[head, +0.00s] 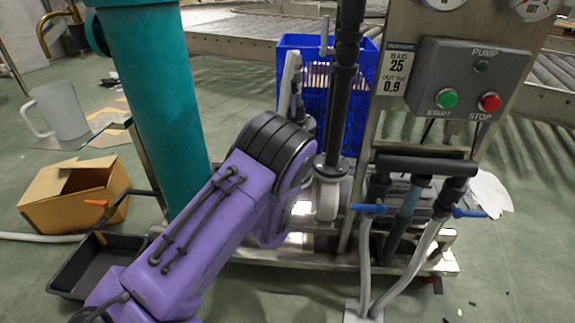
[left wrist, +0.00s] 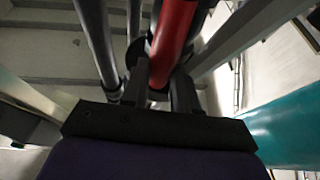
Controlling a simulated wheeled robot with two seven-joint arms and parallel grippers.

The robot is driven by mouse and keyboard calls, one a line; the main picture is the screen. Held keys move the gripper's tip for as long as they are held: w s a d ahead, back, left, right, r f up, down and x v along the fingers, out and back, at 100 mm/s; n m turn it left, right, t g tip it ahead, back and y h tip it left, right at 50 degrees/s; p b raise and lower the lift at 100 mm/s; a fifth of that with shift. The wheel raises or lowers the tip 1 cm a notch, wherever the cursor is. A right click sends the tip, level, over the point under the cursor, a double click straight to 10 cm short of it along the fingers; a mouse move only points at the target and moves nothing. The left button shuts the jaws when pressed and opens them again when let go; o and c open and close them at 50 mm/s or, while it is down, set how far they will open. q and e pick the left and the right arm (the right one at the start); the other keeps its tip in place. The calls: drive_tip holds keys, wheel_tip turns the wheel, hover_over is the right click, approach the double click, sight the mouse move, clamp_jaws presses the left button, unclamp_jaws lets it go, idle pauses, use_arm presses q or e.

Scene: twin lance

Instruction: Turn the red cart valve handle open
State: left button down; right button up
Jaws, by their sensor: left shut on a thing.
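The red valve handle (left wrist: 173,35) shows in the left wrist view as a red bar running up from between the two dark fingers of my left gripper (left wrist: 161,78). The gripper is shut on it near the bar's lower end. In the head view my purple left arm reaches in from the lower left toward the cart's pipes. The arm covers the gripper there, and I cannot make out the red handle. My right gripper is in neither view.
The cart carries a teal cylinder (head: 158,100), a dark vertical pipe (head: 343,90), a pump box (head: 468,80) and hoses with blue levers (head: 369,208). A blue crate (head: 290,48) stands behind. A cardboard box (head: 70,190) and black tray (head: 88,262) lie at left.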

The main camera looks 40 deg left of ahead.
use_arm(q)
drive_tip(key=shift+a+r, duration=0.15)
drive_tip(key=c, duration=0.9)
unclamp_jaws()
drive_tip(key=shift+o, duration=0.2)
drive_tip(key=shift+s, duration=0.1)
drive_tip(key=p+v, duration=0.2)
drive_tip(key=v, duration=0.8)
drive_tip(key=shift+s, duration=0.2)
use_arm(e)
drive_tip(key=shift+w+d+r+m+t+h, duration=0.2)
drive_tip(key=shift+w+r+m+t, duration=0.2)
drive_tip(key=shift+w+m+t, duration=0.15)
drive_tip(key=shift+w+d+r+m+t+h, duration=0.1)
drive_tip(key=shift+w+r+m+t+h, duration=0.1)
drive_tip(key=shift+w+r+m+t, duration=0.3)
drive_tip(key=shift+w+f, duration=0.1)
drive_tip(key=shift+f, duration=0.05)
